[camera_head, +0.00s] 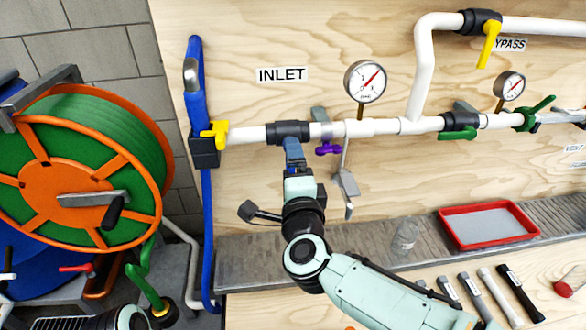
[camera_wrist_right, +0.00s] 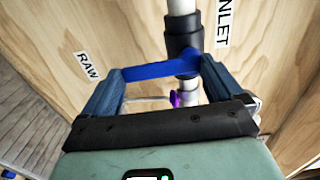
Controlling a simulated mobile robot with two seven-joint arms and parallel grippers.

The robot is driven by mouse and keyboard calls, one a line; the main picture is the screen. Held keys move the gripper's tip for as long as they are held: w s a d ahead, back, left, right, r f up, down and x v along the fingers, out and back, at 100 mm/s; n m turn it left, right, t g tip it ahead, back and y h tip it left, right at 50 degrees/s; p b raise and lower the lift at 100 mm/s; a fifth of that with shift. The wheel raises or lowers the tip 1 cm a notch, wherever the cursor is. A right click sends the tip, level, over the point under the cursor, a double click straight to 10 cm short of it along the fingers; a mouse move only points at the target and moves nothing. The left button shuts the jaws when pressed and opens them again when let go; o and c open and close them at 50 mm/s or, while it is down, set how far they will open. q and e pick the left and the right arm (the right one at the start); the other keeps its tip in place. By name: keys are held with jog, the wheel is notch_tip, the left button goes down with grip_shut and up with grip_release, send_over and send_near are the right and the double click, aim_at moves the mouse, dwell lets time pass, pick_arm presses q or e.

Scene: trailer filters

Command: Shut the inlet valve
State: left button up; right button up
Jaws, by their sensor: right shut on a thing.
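The inlet valve (camera_head: 288,132) is a black body on the white pipe, below and right of the INLET sign. Its blue handle (camera_head: 292,150) points down from the body, crosswise to the pipe. In the right wrist view the blue handle (camera_wrist_right: 150,70) also lies across the pipe, beside the black valve body (camera_wrist_right: 183,40). My right gripper (camera_head: 294,168) is at the handle, shut on it; its fingers (camera_wrist_right: 160,85) partly cover the handle. My left gripper's fingers are not visible in the head view.
A pressure gauge (camera_head: 365,82) stands right of the valve, with a small purple handle (camera_head: 328,149) close by. A yellow valve handle (camera_head: 216,133) is to the left. A hose reel (camera_head: 75,180) fills the left. A red tray (camera_head: 488,226) sits on the shelf.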

jog(key=o, duration=1.1)
jog(key=shift+o, duration=0.2)
jog(key=shift+s, duration=0.1)
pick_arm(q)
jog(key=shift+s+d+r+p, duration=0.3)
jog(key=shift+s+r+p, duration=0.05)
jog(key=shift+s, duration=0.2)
pick_arm(e)
jog(key=s+d, duration=0.2)
jog(key=s, duration=1.1)
jog(key=shift+d, duration=0.3)
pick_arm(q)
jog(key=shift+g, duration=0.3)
